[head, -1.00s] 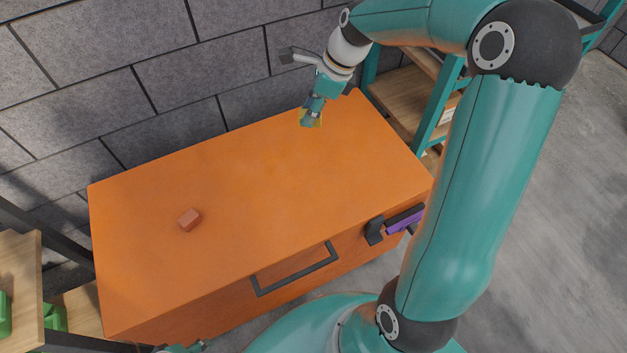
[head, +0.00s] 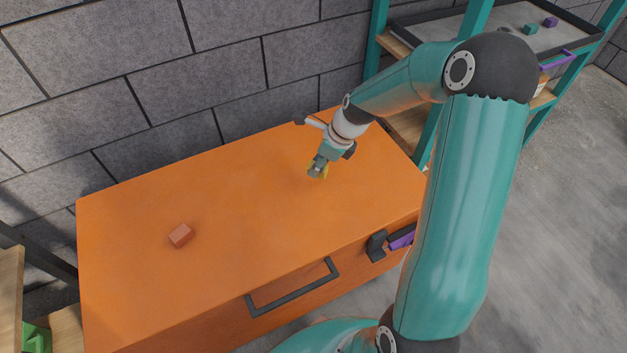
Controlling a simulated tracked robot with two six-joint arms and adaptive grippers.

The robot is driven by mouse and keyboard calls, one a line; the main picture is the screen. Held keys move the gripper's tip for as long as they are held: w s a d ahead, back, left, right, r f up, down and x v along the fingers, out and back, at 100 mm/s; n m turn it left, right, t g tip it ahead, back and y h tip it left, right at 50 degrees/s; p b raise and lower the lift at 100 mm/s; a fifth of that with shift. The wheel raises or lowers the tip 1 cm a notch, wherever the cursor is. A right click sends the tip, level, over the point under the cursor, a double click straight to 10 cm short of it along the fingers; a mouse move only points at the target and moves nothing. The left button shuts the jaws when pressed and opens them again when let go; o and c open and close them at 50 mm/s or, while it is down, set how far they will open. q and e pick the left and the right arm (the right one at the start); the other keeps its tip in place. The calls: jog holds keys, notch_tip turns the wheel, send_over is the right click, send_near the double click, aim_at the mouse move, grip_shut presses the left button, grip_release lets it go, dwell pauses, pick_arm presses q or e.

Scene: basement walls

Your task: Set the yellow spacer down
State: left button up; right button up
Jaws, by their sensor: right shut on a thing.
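The yellow spacer (head: 312,174) shows as a small patch of yellow between the fingers of my right gripper (head: 318,168). The gripper is shut on it and covers most of it. They are over the right half of the orange chest's top (head: 240,210). I cannot tell whether the spacer touches the surface or hangs just above it. My left gripper is not in the view.
A small reddish-brown block (head: 180,235) lies on the left part of the orange top. A dark handle (head: 292,288) and a dark latch (head: 376,246) are on the chest's front. A grey block wall (head: 140,90) rises behind. A shelf with a tray (head: 480,38) stands at the right back. The top's middle is clear.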

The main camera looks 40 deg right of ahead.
notch_tip(320, 180, down, 5)
jog(key=shift+r+b, duration=0.1)
jog(key=shift+b, duration=0.6)
jog(key=o, duration=1.1)
jog(key=p+v, duration=0.2)
jog(key=v, duration=1)
jog(key=shift+p, duration=0.4)
jog(key=shift+r, duration=0.1)
